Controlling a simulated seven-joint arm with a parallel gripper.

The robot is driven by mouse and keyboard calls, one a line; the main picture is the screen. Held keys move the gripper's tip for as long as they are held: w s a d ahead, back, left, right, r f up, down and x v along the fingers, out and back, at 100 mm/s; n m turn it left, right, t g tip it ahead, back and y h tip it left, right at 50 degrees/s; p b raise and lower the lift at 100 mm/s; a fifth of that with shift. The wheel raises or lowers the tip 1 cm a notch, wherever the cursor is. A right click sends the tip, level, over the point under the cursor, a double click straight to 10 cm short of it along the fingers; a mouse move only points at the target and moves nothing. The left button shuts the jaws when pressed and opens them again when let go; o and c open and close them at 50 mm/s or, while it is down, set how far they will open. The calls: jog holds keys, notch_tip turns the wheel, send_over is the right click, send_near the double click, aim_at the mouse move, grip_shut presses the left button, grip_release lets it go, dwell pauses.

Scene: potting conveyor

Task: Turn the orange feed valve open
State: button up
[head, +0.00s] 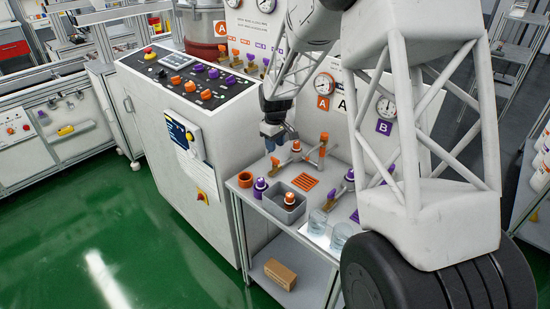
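My gripper (273,142) points down over the back left of the small worktable (238,190). Its fingers are small and dark here, and I cannot tell how far apart they are. Orange handles show on the pipework there: one (275,162) just below the gripper, and another (323,138) to its right, in front of the orange A label (323,103). I cannot tell which is the feed valve, its exact setting, or whether the gripper touches a handle. An orange-and-white cap (296,147) stands by the pipework.
A grey bin (273,208) holds an orange-topped bottle (290,199). Beside it are a purple-topped bottle (260,187) and an orange cup (245,180). Two glass beakers (317,222) stand at the front. A control cabinet (175,130) is left; purple-handled pipework (349,176) is right.

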aim_at(275, 159)
jog(key=shift+f, duration=3.25)
jog(key=shift+c, duration=0.3)
grip_shut()
